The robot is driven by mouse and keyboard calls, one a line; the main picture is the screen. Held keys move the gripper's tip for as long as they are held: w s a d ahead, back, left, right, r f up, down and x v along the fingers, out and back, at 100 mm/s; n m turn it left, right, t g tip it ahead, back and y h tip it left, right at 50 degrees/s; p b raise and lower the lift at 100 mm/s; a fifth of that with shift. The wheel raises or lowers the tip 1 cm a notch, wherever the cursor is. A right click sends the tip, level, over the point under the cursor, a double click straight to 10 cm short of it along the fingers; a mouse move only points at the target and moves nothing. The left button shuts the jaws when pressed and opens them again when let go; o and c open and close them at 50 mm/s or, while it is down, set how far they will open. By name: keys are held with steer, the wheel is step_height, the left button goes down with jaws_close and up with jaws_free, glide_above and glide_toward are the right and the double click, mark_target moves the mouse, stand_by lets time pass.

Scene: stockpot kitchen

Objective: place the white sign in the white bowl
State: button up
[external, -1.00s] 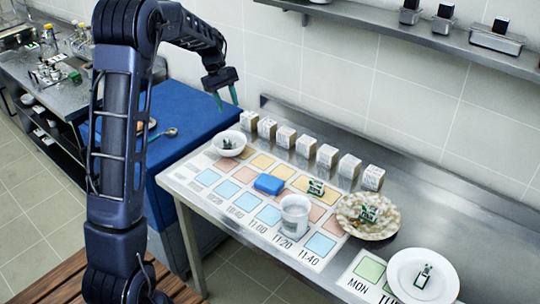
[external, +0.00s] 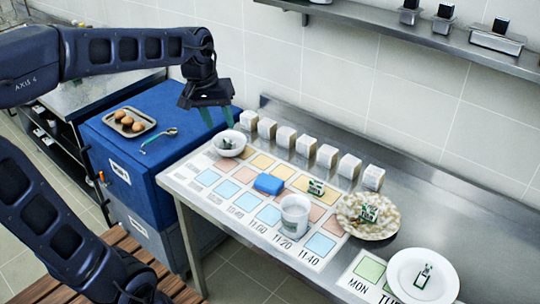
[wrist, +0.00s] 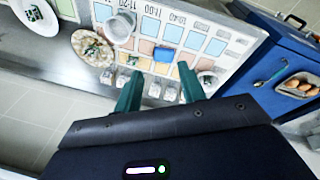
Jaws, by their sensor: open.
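The white bowl (external: 219,152) stands at the far left end of the steel counter with a small green-and-white item (external: 227,144) in it. Similar small sign-like items lie on the patterned mat (external: 316,187), on the speckled plate (external: 368,213) and on the white plate (external: 423,277). I cannot tell which one is the white sign. My gripper (external: 218,116) is open and empty, above and slightly left of the bowl.
A row of several white boxes (external: 327,156) stands along the back of the counter. A blue block (external: 268,183) and a white cup (external: 294,214) stand on the mat. A blue cabinet (external: 120,165) at the left bears a tray of eggs (external: 148,122) and a spoon (external: 158,139).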

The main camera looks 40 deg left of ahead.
steer(key=s+d+f+m+t, duration=0.1)
steer(key=s+d+m, duration=0.1)
steer(key=s, duration=0.5)
steer(key=s+d+f+m+t+y, duration=0.1)
steer(key=s+d+f+m, duration=0.1)
steer(key=s, duration=0.6)
steer(key=shift+s+d+m, duration=0.2)
steer(key=shift+d+m, duration=0.5)
steer(key=shift+m, duration=0.1)
